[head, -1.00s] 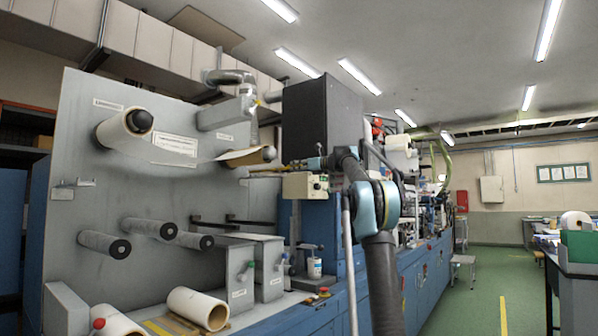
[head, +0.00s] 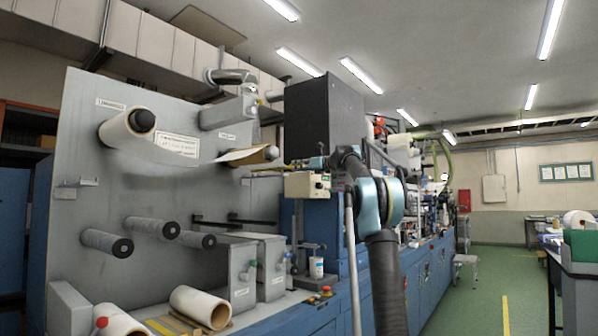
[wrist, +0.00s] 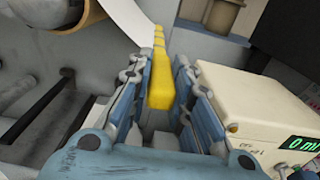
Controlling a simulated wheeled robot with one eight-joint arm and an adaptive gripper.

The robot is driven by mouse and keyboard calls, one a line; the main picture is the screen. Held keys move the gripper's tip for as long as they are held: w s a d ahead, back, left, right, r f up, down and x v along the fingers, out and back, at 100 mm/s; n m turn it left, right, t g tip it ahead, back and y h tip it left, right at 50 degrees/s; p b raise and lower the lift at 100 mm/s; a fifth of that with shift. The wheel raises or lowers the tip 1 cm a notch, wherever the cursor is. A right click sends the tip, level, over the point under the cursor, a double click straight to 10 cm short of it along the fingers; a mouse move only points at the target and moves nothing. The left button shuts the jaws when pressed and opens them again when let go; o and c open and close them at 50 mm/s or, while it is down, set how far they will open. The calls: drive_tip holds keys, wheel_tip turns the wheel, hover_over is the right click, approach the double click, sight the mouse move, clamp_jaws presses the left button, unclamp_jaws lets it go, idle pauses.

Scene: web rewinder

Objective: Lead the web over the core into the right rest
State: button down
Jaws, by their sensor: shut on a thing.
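The pale web (head: 180,155) hangs in a shallow sag from a roll (head: 128,127) at the panel's upper left. Its right part reaches the core (head: 258,154), which sticks out of the panel below a grey housing. My gripper (head: 316,163) is right of the core. In the wrist view my gripper (wrist: 160,95) is shut on a yellow bar (wrist: 160,85) pointing away between its fingers. The white web (wrist: 130,22) is beside the bar's far end, and the brown core (wrist: 80,12) is at upper left. I cannot tell whether bar and web are joined. I cannot make out the right rest.
A cream box with a green display (wrist: 255,120) stands close right of my gripper. A tall black cabinet (head: 322,125) rises behind. Dark slots (wrist: 40,125) show at left in the wrist view.

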drive_tip(key=shift+f, duration=0.8)
drive_tip(key=c, duration=1.4)
unclamp_jaws()
drive_tip(key=shift+o, duration=0.2)
